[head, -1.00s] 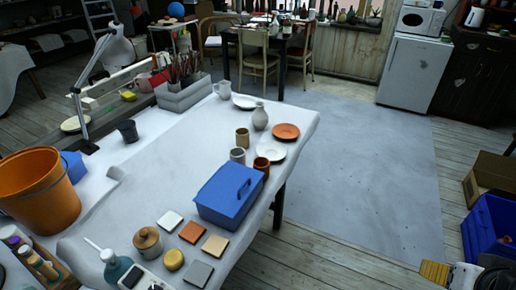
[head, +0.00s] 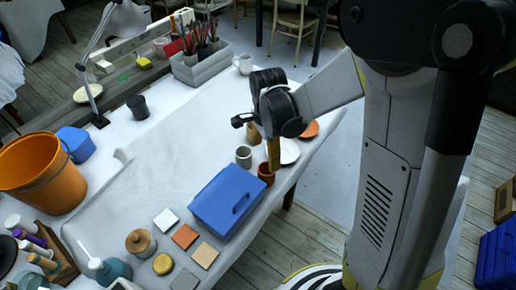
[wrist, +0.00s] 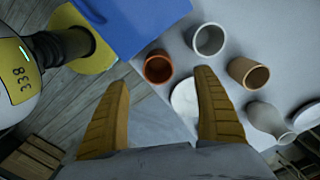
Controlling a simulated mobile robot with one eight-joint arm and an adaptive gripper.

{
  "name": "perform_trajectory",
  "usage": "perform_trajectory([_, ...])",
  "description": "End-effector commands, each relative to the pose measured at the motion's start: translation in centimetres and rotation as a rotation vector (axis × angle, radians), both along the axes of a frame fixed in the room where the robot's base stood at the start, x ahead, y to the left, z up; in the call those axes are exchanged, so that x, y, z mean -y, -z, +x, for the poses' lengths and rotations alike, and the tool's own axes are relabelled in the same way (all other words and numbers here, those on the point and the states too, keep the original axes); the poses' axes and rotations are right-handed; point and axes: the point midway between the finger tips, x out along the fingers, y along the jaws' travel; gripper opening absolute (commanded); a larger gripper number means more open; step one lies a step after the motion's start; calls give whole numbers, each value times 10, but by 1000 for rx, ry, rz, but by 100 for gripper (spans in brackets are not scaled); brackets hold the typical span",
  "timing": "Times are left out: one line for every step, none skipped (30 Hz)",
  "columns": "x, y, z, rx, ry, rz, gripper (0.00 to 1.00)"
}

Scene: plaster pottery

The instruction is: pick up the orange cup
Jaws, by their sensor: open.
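The orange cup (head: 265,174) is a small terracotta cup standing on the white-covered table, near its right edge and beside the blue box. In the wrist view the orange cup (wrist: 158,68) shows its open rim, just beyond and between my fingertips. My gripper (head: 273,165) reaches down over the table with its yellow fingers close to the cup. In the wrist view my gripper (wrist: 163,76) is open, with nothing between its fingers. I cannot tell the exact gap between the fingertips and the cup.
A grey cup (wrist: 208,40), a tan cup (wrist: 248,72), a white plate (wrist: 184,98) and a pale vase (wrist: 267,119) stand close by. The blue box (head: 228,201) is at the cup's left. An orange plate (head: 310,130) lies farther back. The table's middle is clear.

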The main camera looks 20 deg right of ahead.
Motion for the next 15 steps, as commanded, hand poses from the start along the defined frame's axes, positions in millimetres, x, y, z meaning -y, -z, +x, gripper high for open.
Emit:
perform_trajectory([0, 4, 1, -9, 21, 0, 79])
perform_trajectory([0, 8, 1, -12, 30, 0, 79])
perform_trajectory([0, 14, 2, -16, 40, 0, 79])
perform_trajectory([0, 20, 2, -18, 44, 0, 79])
perform_trajectory([0, 26, 2, -19, 46, 0, 79])
perform_trajectory([0, 33, 2, -19, 47, 0, 79])
perform_trajectory([0, 39, 2, -19, 47, 0, 79])
perform_trajectory([0, 44, 2, -18, 46, 0, 79])
perform_trajectory([0, 50, 2, -18, 46, 0, 79])
perform_trajectory([0, 54, 2, -18, 46, 0, 79])
perform_trajectory([0, 58, 2, -18, 45, 0, 79])
perform_trajectory([0, 61, 2, -17, 45, 1, 79])
perform_trajectory([0, 62, 2, -17, 45, 1, 79])
perform_trajectory([0, 64, 2, -17, 45, 1, 79])
perform_trajectory([1, 65, 1, -17, 45, 0, 79])
